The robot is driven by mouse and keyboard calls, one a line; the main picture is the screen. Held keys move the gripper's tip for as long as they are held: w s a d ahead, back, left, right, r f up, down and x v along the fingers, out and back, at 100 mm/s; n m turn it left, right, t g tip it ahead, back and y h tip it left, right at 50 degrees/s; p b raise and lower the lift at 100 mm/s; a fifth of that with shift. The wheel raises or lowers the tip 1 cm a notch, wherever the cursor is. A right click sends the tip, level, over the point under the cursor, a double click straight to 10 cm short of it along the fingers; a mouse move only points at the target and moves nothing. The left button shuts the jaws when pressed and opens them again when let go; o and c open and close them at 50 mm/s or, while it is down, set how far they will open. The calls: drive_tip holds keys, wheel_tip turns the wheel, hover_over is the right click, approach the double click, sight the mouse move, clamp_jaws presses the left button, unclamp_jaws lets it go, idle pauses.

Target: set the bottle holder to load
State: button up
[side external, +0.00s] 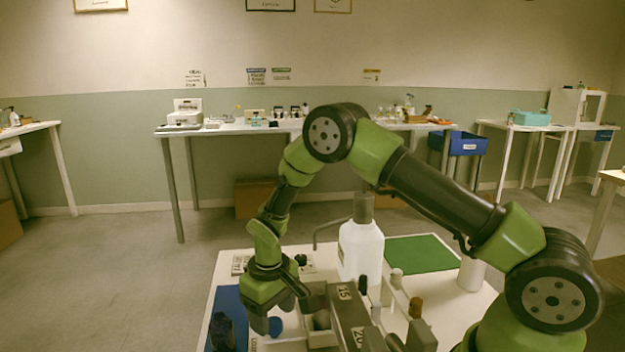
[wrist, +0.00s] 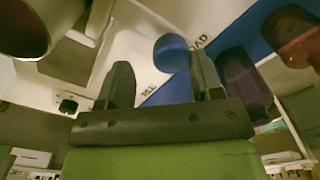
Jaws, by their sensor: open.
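A round blue knob or disc (wrist: 172,52) shows ahead of my gripper (wrist: 160,62) in the wrist view, between the two spread fingertips. Lettering reading "OAD" (wrist: 198,42) is printed just right of it, and a second, partly hidden label (wrist: 149,93) lies below it. In the side view the blue knob (side external: 275,326) is just right of my fingers (side external: 259,325), low over the white table. My gripper is open and holds nothing. I cannot tell whether a finger touches the knob. The holder's body is not clearly distinguishable.
Dark bottles (side external: 222,330) stand on the blue mat (side external: 228,300) at left; brown ones (wrist: 243,80) show in the wrist view. A white jug (side external: 361,250) and green mat (side external: 420,253) are behind.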

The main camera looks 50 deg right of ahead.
drive_tip(key=w+d, duration=0.4)
drive_tip(key=shift+w+d, duration=0.25)
drive_tip(key=shift+d, duration=0.1)
drive_tip(key=s+a+r+m+t, duration=0.1)
drive_tip(key=s+r, duration=0.2)
drive_tip(key=r, duration=0.8)
drive_tip(key=s+a+r+t, duration=0.1)
drive_tip(key=s+r, duration=0.1)
drive_tip(key=r, duration=0.9)
drive_tip(key=s+a+r+m+t+y, duration=0.1)
drive_tip(key=s+a+r+t, duration=0.1)
drive_tip(key=s+r, duration=0.5)
drive_tip(key=shift+s+m+t, duration=0.3)
drive_tip(key=shift+s, duration=0.6)
